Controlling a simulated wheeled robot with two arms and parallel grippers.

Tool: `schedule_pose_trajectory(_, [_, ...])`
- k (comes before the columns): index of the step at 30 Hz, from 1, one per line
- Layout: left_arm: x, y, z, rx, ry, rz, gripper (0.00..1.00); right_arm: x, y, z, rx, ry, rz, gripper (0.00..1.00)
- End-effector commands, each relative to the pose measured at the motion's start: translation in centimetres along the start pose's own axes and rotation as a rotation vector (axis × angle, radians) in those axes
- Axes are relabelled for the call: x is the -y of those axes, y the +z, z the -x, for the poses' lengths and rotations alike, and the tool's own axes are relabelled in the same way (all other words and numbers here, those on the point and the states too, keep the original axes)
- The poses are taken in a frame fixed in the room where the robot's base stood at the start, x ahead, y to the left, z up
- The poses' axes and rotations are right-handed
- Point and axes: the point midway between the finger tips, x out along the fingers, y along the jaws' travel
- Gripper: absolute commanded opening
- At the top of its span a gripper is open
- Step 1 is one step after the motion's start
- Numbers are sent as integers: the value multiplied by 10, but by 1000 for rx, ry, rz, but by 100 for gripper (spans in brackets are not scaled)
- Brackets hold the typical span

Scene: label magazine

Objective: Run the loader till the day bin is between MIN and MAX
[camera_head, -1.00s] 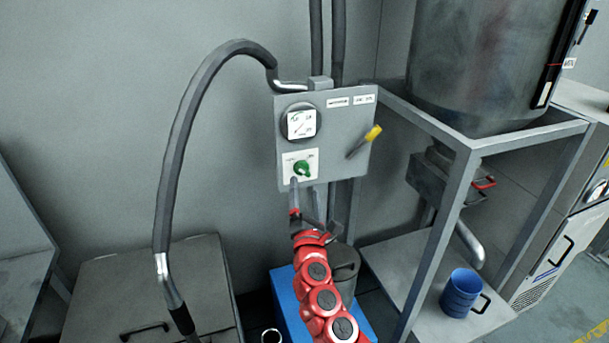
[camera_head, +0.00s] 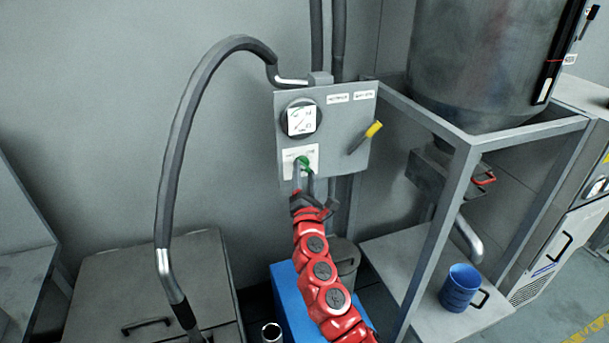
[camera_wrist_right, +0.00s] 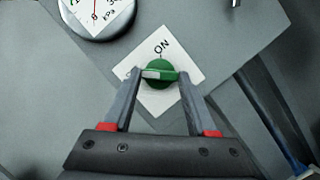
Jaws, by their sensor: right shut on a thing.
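The grey control panel (camera_head: 350,108) is on the wall in the head view. It bears a round gauge (camera_head: 301,120), a green rotary switch (camera_head: 303,162) on a white plate, and a lever with a yellow grip (camera_head: 373,130). My right gripper (camera_head: 304,170) is at the switch. In the right wrist view, its two fingers close on the sides of the green knob (camera_wrist_right: 159,73), below an "ON" mark. A dark steel vessel (camera_head: 470,60) stands on a frame at the right, with a red level mark on its side strip. My left gripper is out of view.
A thick grey hose (camera_head: 172,160) arches from the panel down to a lidded box (camera_head: 150,290) at the left. A blue mug (camera_head: 461,287) stands on the frame's lower shelf (camera_head: 400,262). A blue box (camera_head: 290,300) sits below the panel.

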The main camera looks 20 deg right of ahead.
Motion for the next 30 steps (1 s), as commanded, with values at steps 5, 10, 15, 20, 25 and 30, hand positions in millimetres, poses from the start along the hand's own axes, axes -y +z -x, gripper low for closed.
schedule_pose_trajectory(5, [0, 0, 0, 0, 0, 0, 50, 0, 0, 0, 0, -1, 0, 3])
schedule_pose_trajectory(10, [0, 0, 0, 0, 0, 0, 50, 0, 0, 0, 0, -4, -7, 2])
schedule_pose_trajectory(15, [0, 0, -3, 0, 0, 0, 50, -1, 0, 0, 0, -21, -46, 2])
schedule_pose_trajectory(20, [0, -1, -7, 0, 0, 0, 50, -4, 0, 0, -1, -51, -129, 2])
schedule_pose_trajectory(25, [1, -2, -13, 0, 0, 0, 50, -5, 1, 0, -1, -106, -261, 2])
schedule_pose_trajectory(30, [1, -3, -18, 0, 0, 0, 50, -5, 2, -1, 0, -171, -409, 2])
